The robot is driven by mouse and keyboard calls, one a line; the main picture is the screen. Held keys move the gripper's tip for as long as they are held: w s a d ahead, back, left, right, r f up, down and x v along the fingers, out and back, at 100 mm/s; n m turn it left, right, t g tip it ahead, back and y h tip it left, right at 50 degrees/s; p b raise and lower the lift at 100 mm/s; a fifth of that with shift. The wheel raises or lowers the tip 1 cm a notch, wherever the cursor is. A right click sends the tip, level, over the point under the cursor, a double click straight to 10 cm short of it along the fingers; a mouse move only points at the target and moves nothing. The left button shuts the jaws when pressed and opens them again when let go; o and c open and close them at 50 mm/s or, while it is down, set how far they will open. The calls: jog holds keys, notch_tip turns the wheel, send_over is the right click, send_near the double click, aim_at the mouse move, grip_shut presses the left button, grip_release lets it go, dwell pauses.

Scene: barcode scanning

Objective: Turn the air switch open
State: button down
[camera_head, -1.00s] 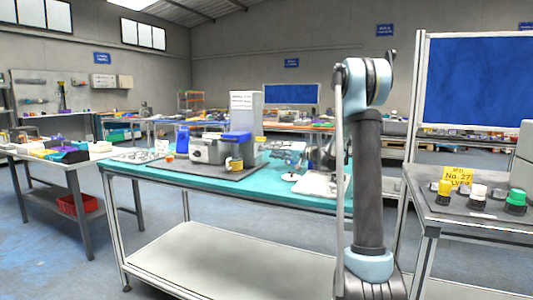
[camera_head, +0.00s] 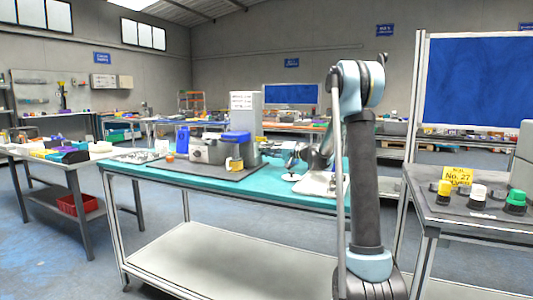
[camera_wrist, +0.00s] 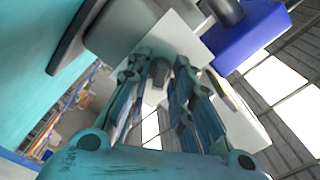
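In the wrist view, a dark knob-like part (camera_wrist: 158,73) shows in front of a pale box face (camera_wrist: 182,38); it looks like the air switch, but I cannot read its position. My gripper (camera_wrist: 163,62) is open, its two fingers apart on either side of this dark part. I cannot tell whether either finger touches it. In the head view, my gripper (camera_head: 290,149) is small, over the teal table (camera_head: 285,192), right of a tall pale cabinet (camera_head: 246,112). The switch itself cannot be made out there.
A grey machine (camera_head: 208,151) and a blue box (camera_head: 237,137) stand on a dark mat (camera_head: 190,171) left of my gripper. Blue also shows close by in the wrist view (camera_wrist: 245,38). A side table (camera_head: 455,213) at right holds several coloured buttons.

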jog(key=shift+f+m, duration=0.1)
jog(key=shift+m, duration=0.2)
jog(key=shift+d+m, duration=0.1)
jog(key=shift+m, duration=2.7)
jog(key=c, duration=1.7)
grip_release()
jog(key=shift+d, duration=0.1)
jog(key=v, duration=1.1)
jog(key=shift+s+d, duration=0.1)
jog(key=shift+d, duration=0.3)
